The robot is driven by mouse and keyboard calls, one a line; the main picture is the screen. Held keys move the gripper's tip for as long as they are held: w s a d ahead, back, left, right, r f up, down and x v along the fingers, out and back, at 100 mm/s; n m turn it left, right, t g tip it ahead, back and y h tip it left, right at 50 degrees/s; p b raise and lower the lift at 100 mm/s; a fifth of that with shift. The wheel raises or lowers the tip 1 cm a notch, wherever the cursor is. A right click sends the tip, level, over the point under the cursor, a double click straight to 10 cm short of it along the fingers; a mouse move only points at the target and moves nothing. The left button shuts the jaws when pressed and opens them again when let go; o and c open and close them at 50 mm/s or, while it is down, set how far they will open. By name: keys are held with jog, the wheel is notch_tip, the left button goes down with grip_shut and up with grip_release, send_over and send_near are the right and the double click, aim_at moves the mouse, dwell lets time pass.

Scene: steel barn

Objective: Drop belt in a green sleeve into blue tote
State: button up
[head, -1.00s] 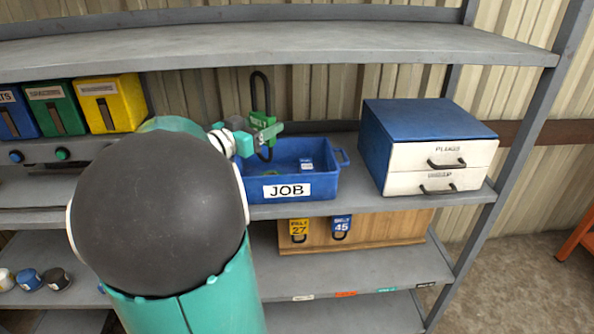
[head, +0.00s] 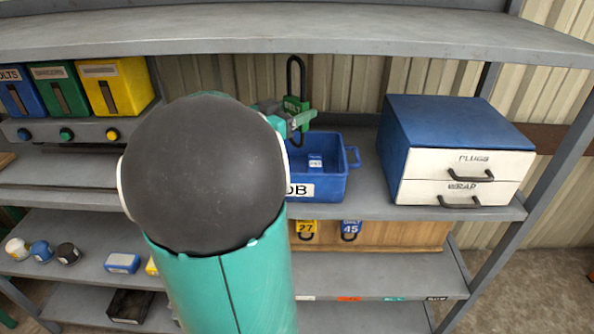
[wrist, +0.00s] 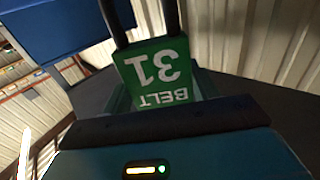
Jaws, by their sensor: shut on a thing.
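The belt in a green sleeve (head: 292,104) is a black loop with a green sleeve, held upright above the blue tote. In the wrist view the sleeve (wrist: 158,72) shows "BELT 31" upside down, close in front of the jaws. My gripper (head: 297,121) is shut on it; my arm hides part of the gripper. The blue tote (head: 330,184) stands on the middle shelf, its label partly hidden by my arm. A small blue item with a white label (head: 315,161) lies in the tote.
A blue cabinet with two white drawers (head: 458,158) stands right of the tote. Green and yellow bins (head: 116,86) stand at the left. Belts 27 (head: 304,229) and 45 (head: 350,230) hang on a wooden box below. The upper shelf (head: 300,32) spans overhead.

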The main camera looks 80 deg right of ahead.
jog(key=shift+f, duration=2.3)
jog(key=o, duration=1.1)
jog(key=shift+s, duration=0.1)
